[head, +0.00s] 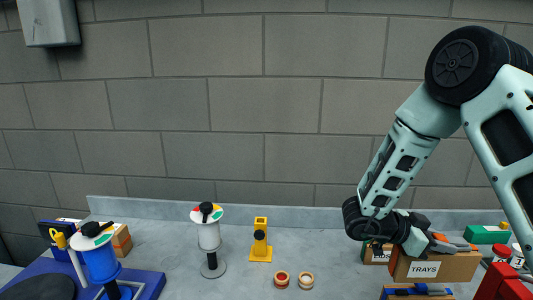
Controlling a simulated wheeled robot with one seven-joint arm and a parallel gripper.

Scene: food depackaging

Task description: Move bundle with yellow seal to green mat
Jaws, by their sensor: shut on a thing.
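My gripper (440,243) is at the end of my arm on the right side, over the cardboard box marked TRAYS (425,270). Its jaws are small and partly hidden by the wrist. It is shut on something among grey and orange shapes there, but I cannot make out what. I cannot pick out a bundle with a yellow seal for certain. A blue item with an orange-yellow part (421,289) lies in front of the box, cut off by the bottom edge. No green mat is clearly in view.
A green box (487,235) and red items (503,285) stand at the right.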

